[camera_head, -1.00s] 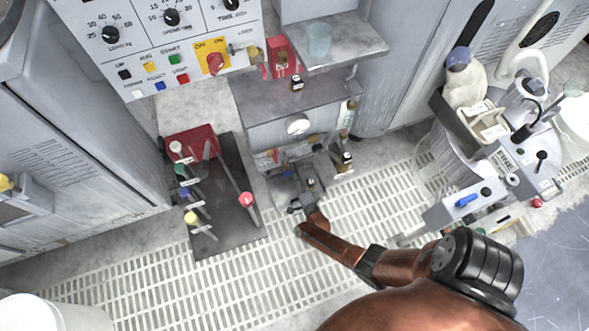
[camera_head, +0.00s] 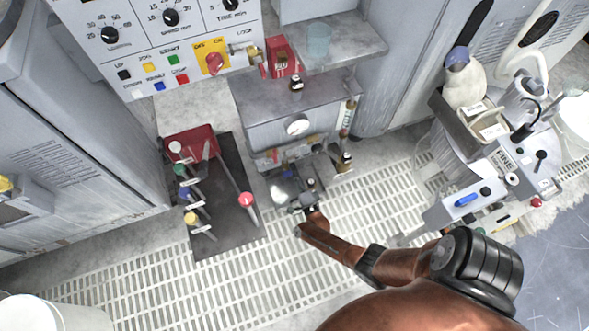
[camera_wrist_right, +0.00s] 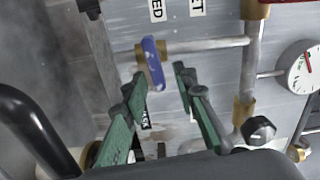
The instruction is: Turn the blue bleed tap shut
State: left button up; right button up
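The blue tap handle (camera_wrist_right: 153,62) sits on a brass fitting of a grey pipe in the right wrist view, beside a label whose visible end reads "ED". The handle stands nearly upright in that picture, slightly tilted. My right gripper (camera_wrist_right: 160,84) is open with green fingers; the handle shows just beyond the gap between the fingertips, and nothing is held. In the head view the right gripper (camera_head: 300,202) is low in front of the grey cabinet, and I cannot make out the tap there. The left gripper is not in view.
A round gauge (camera_wrist_right: 303,66) and a black knob (camera_wrist_right: 258,130) are close on the right of the fingers. A dark board (camera_head: 228,215) with colour-topped rods stands left of my right gripper. A polishing machine (camera_head: 500,165) is at the right. Grating floor is clear in front.

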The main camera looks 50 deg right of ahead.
jog(key=v, duration=1.2)
